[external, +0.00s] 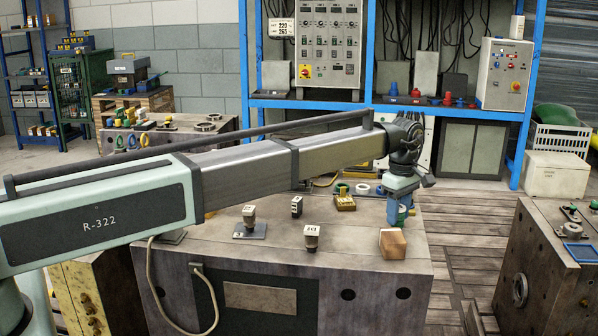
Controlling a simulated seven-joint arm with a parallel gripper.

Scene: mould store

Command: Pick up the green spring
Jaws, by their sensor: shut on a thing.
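My gripper (398,218) hangs at the right part of the near worktable, behind a wooden block.
The wooden block (393,243) stands close in front of my gripper. Left of it are labelled blocks (312,237), a brass-coloured piece (345,203) and a white ring (362,189). Another metal table (545,250) stands at right. The table's (365,262) front centre is clear.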

